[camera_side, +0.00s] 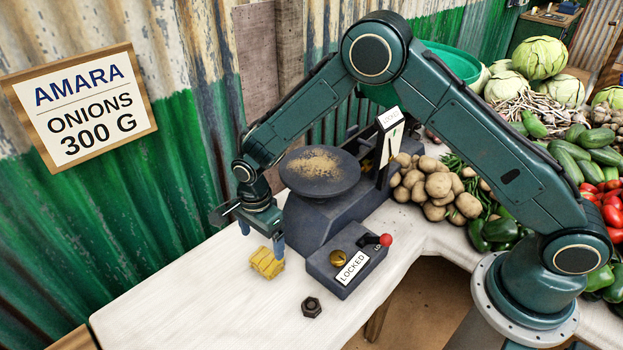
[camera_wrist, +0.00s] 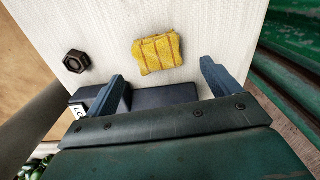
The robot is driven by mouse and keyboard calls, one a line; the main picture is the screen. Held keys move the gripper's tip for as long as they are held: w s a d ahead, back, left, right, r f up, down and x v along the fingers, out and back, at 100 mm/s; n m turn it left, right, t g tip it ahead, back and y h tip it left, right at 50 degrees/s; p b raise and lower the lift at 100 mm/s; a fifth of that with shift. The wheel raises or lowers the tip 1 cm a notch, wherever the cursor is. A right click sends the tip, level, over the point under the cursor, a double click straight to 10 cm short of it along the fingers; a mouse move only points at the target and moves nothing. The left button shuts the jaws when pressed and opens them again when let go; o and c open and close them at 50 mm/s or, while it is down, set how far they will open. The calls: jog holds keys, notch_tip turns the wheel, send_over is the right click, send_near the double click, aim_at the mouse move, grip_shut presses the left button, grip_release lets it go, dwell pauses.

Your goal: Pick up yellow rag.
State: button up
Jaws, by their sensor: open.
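The yellow rag (camera_side: 267,263) lies folded on the pale table, left of the dark lock box. It also shows in the wrist view (camera_wrist: 158,54), ahead of the fingertips and between their lines. My gripper (camera_side: 262,240) is open and empty, just above and beside the rag in the side view. In the wrist view its two blue fingers (camera_wrist: 162,80) stand apart, with the rag beyond them. I cannot tell the exact height of the fingertips over the table.
The lock box (camera_side: 345,264) with a red-knobbed lever stands right of the rag. A dark hex nut (camera_side: 311,307) lies near the table's front edge. A scale with a dusty pan (camera_side: 320,170) stands behind. The table (camera_side: 190,310) is clear to the left and front.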

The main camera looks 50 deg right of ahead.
aim_at(266, 257)
jog(key=shift+s+f, duration=0.2)
jog(key=shift+f, duration=3.3)
jog(key=shift+c, duration=0.2)
jog(key=c, duration=1)
